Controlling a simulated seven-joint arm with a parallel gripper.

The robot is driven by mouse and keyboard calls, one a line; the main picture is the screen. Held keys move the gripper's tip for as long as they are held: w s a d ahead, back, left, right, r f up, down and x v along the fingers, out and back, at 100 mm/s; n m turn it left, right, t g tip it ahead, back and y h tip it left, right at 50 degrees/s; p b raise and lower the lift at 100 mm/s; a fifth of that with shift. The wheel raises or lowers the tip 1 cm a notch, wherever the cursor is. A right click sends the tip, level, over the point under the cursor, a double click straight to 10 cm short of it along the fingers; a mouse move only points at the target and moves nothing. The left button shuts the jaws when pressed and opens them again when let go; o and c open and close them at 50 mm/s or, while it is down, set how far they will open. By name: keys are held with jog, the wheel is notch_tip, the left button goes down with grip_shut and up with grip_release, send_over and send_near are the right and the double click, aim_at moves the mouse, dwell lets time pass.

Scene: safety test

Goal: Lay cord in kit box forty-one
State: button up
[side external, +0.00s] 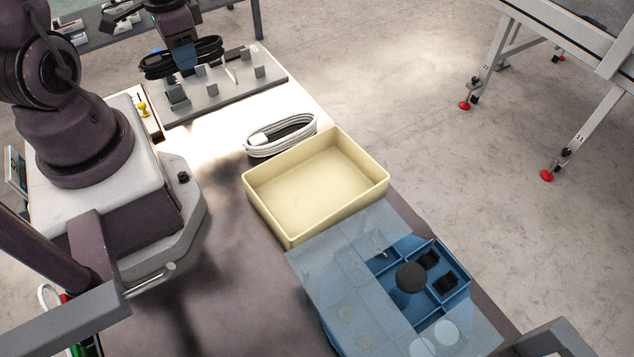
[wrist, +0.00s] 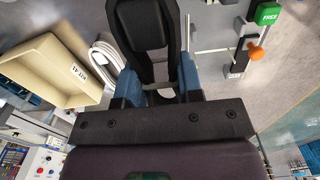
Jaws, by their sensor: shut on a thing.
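My gripper (side external: 184,58) is at the top left in the side view, shut on a coiled black cord (side external: 208,50). The coil is over the grey peg board; I cannot tell whether it touches the board. In the wrist view the black cord (wrist: 148,28) shows between the blue fingers of my gripper (wrist: 160,88). The kit box (side external: 310,188) is a cream open tray, empty, in the middle of the table. Its label reads KIT 41 in the wrist view (wrist: 84,72). A white coiled cord (side external: 280,136) lies on the table beside the box's far side.
The grey peg board (side external: 215,95) carries several upright grey blocks. A blue compartment case (side external: 455,298) with a clear cover and black knob (side external: 411,277) stands in front of the box.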

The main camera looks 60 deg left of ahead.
jog(key=w+d+m, duration=0.2)
jog(key=w+d, duration=0.1)
jog(key=d, duration=0.4)
jog(key=w+d+m, duration=0.2)
jog(key=w+d, duration=0.1)
jog(key=d, duration=0.4)
jog(key=w+d+f+m, duration=0.1)
jog(key=w+d+m, duration=0.1)
jog(key=d, duration=0.5)
jog(key=shift+w+d+f, duration=0.1)
jog(key=shift+w+d, duration=0.3)
jog(key=shift+w, duration=0.3)
jog(key=n, duration=0.2)
send_over(316, 194)
jog(key=shift+f+n, duration=0.65)
jog(key=shift+f, duration=1.25)
jog(key=shift+f+n, duration=0.7)
jog(key=shift+f, duration=1.2)
jog(key=shift+f+n, duration=0.65)
jog(key=shift+f, duration=1.25)
